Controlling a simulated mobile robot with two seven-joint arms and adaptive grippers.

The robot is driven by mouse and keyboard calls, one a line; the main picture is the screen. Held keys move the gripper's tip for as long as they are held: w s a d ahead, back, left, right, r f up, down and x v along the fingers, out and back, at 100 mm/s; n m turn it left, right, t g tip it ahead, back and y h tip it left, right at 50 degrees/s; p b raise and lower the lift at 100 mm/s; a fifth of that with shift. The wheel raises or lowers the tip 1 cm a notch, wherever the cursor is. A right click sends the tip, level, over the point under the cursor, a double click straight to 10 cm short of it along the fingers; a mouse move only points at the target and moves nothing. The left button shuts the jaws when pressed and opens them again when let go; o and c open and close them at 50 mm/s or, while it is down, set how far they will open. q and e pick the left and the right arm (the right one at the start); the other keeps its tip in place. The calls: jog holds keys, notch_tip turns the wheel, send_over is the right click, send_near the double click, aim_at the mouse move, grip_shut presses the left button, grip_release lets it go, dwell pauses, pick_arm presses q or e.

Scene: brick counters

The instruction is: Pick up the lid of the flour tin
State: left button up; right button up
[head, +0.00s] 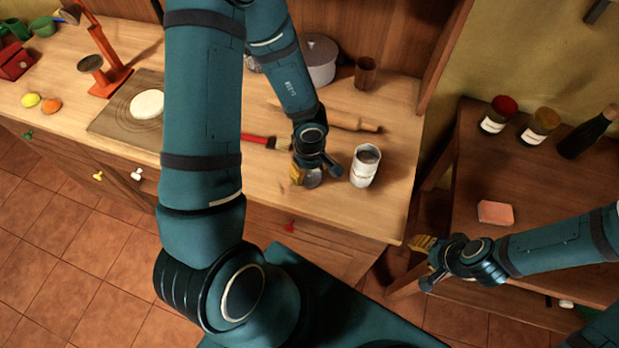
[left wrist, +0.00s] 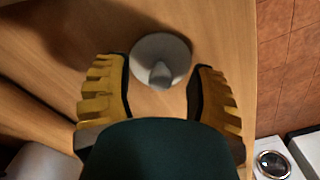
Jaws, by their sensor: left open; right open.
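The flour tin (head: 363,168) is a white can standing open near the counter's right end. Its grey round lid (head: 313,179) lies on the wood to the left of the tin, partly hidden by my left gripper. In the left wrist view the lid (left wrist: 172,52) shows its knob pointing up toward the camera. My left gripper (head: 300,177) is open above the lid, and in the left wrist view its yellow fingers (left wrist: 162,68) stand on either side of it, with nothing held. My right gripper (head: 424,243) is open and empty beside the right table.
A red-handled brush (head: 262,142) and a rolling pin (head: 352,122) lie behind the left gripper. A pot (head: 317,62) and a brown cup (head: 365,73) stand at the back. The right table holds two jars, a bottle (head: 588,132) and a pink block (head: 495,212).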

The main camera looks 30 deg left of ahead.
pick_arm(q)
jog(key=shift+f, duration=0.5)
grip_shut()
